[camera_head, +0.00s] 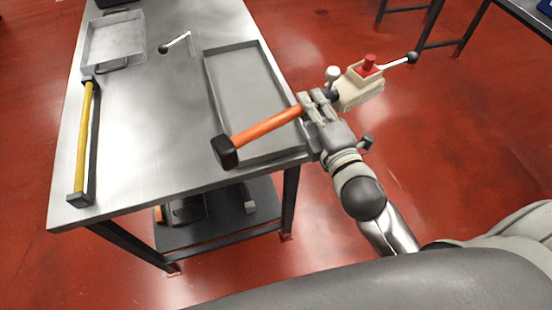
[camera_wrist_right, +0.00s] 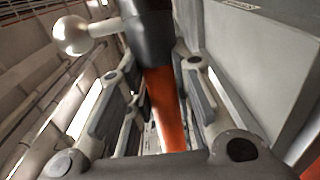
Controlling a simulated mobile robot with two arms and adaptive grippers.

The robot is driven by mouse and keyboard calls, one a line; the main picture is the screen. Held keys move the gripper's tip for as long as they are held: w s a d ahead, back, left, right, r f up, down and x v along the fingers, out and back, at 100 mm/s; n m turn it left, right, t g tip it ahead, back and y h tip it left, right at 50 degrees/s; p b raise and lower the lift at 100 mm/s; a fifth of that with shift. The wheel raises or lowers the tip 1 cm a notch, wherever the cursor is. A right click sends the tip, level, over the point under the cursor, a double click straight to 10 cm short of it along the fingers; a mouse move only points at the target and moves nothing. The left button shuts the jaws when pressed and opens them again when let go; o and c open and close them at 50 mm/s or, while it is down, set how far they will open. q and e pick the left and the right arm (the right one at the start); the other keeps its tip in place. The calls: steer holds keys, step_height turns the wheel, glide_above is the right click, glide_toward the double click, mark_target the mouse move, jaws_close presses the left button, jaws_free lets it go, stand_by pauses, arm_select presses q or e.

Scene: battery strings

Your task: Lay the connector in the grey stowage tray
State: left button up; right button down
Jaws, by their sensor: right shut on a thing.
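An orange connector (camera_head: 265,128) with a dark block at its left end is held in my right gripper (camera_head: 317,102). It slants over the near part of a long, shallow grey tray (camera_head: 208,75) on the steel table, seemingly above it. The tray looks empty where it shows. In the right wrist view, the fingers close around the orange bar (camera_wrist_right: 165,110) just by its dark end (camera_wrist_right: 149,35), from which a pale ball on a short stem (camera_wrist_right: 72,35) sticks out. My left gripper is not in view.
A yellow bar with dark ends (camera_head: 83,140) lies at the table's left edge. A smaller grey tray (camera_head: 85,50) and a black-knobbed lever (camera_head: 177,42) are behind. A cream unit with a red knob (camera_head: 358,90) sits just beyond my right gripper, right of the table.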

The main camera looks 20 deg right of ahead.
steer(key=w+d+r, duration=0.3)
steer(key=w+r, duration=0.2)
steer(key=w, duration=0.3)
steer(key=s+a+f+b, duration=0.1)
steer(key=s+a+f, duration=0.2)
steer(key=s+a+f+b, duration=0.1)
steer(key=s+a+f, duration=0.2)
steer(key=f, duration=0.1)
steer(key=s+a+f+b, duration=0.1)
steer(key=s+a+f, duration=0.2)
steer(key=a+f, duration=0.1)
steer(key=shift+s+f, duration=0.15)
steer(key=shift+s, duration=0.1)
steer(key=shift+f, duration=0.55)
steer(key=shift+f+b, duration=0.1)
steer(key=shift+b, duration=0.25)
steer(key=shift+f, duration=0.4)
steer(key=c, duration=1.6)
jaws_free()
steer(key=shift+f, duration=0.1)
steer(key=shift+c, duration=0.2)
steer(key=o, duration=0.4)
steer(key=shift+c, duration=0.2)
